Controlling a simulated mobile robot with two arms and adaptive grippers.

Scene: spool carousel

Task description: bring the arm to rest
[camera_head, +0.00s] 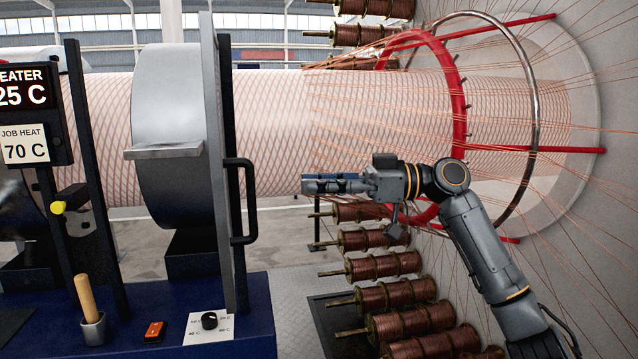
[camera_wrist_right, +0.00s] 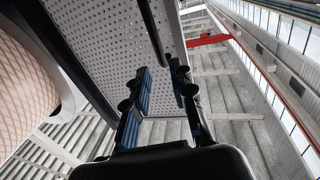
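My right gripper (camera_head: 322,184) is in the middle of the head view, its fingers pointing left. It is level with the lower edge of the large braided tube (camera_head: 275,130), on the near side of it. In the right wrist view the two fingers of the right gripper (camera_wrist_right: 160,88) are apart with nothing between them. My left gripper is not in view.
A black handle (camera_head: 241,200) on an upright panel stands left of the fingertips. Copper spools (camera_head: 383,265) line up below and behind my right arm. A red ring (camera_head: 458,95) and taut copper strands are behind the wrist. A heater console (camera_head: 250,290) fills the lower left.

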